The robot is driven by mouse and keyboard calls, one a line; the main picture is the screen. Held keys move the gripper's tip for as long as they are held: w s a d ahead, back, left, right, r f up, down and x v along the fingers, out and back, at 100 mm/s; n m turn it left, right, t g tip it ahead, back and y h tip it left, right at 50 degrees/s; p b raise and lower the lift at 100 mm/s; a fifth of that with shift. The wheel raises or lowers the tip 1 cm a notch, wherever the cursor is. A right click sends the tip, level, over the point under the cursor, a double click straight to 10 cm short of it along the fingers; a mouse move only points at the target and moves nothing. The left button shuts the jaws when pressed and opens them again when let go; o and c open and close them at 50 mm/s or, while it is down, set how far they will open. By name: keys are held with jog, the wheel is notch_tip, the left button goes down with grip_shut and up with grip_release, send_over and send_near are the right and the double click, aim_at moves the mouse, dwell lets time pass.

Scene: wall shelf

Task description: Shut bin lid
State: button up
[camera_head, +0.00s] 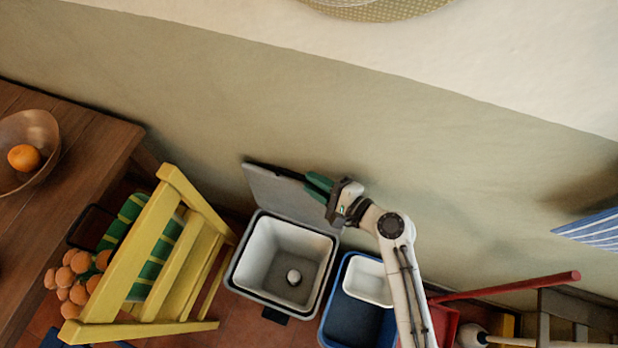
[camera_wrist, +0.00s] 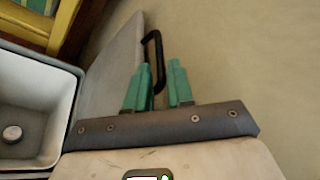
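The bin (camera_head: 238,270) stands on the floor with its grey lid (camera_head: 283,195) raised, tilted up on the wall side. A black handle (camera_head: 268,168) runs along the lid's upper edge. My gripper (camera_head: 309,182), with green fingers, is at the right end of that handle. In the wrist view, my gripper (camera_wrist: 160,68) is open with a gap between its fingers. The handle (camera_wrist: 146,38) sticks out from the lid (camera_wrist: 118,62), and its near end shows in the gap. Whether the fingers touch it I cannot tell. The open bin (camera_wrist: 65,115) shows at the left.
A yellow chair (camera_head: 180,265) stands left of the bin, beside a wooden table (camera_head: 85,150). A blue crate (camera_head: 345,312) with a white tub (camera_head: 367,282) is close on the right. The wall is right behind the lid. A small round object (camera_head: 293,277) lies inside the bin.

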jog(key=shift+x, duration=1.05)
grip_shut()
